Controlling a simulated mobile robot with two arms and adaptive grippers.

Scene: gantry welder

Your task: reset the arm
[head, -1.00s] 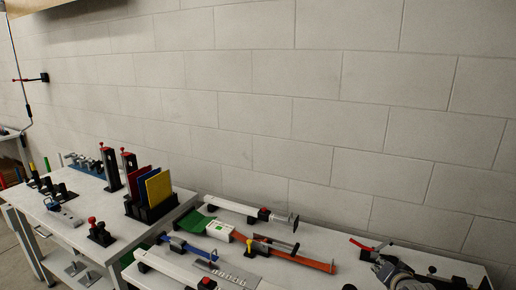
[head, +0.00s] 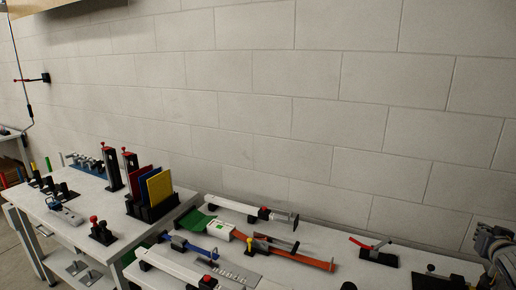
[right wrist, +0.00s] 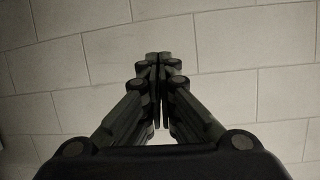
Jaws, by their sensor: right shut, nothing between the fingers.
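Part of my right arm (head: 494,250) shows at the right edge of the head view, above the right end of the white bench; its fingertips cannot be made out there. In the right wrist view my right gripper (right wrist: 159,90) has its black fingers together, with nothing between them. Behind the fingers is only the block wall (right wrist: 240,50). My left gripper is not in view.
A white bench (head: 310,240) holds white tubes, blue and orange straps and a red-handled clamp (head: 376,251). A second table at left carries red, blue and yellow plates (head: 158,188) in a black rack and several small clamps.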

